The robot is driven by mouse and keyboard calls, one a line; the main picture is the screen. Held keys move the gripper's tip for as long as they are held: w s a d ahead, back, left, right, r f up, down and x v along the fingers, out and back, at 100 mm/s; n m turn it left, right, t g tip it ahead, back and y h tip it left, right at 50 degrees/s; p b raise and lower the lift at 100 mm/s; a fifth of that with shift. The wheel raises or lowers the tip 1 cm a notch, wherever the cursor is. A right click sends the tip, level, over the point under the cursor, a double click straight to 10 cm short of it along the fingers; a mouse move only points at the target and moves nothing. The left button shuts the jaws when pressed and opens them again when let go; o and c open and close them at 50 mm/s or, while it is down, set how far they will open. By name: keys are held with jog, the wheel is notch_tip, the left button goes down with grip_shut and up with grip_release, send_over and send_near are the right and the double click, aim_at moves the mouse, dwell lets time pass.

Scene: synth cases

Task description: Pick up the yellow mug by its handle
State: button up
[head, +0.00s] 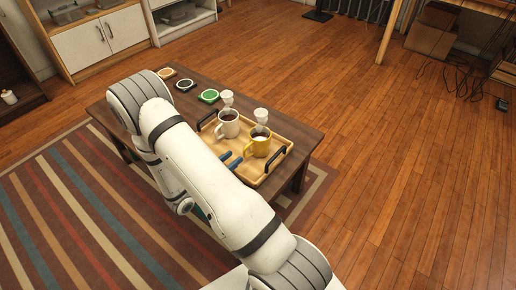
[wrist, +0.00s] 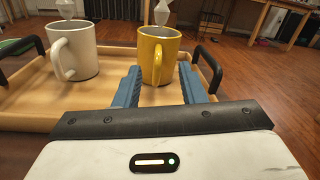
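The yellow mug (head: 261,147) stands upright on the wooden tray (head: 271,174), with dark liquid showing inside in the head view. In the wrist view the yellow mug (wrist: 172,52) is just ahead, its handle (wrist: 157,64) turned towards me. My gripper (wrist: 159,72) is open, with one blue finger on each side of the handle in the picture. Nothing is held between the fingers. I cannot tell whether the fingertips reach as far as the handle. In the head view my gripper (head: 231,161) is just left of the mug, partly hidden by my arm.
A white mug (head: 228,124) stands left of the yellow one on the tray. The tray has dark raised handles (head: 277,159). Several round coasters (head: 209,96) lie on the dark table (head: 292,117).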

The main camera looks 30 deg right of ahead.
aim_at(255, 146)
jog(key=x, duration=0.1)
jog(key=b+x, duration=0.1)
jog(key=x, duration=0.2)
jog(key=shift+w+d+f+b, duration=0.15)
jog(key=shift+d+f+b, duration=0.2)
jog(key=shift+d+b, duration=0.05)
jog(key=shift+w+d+r, duration=0.1)
jog(key=shift+w+d, duration=0.05)
jog(key=shift+d, duration=0.35)
jog(key=shift+c, duration=0.6)
grip_shut()
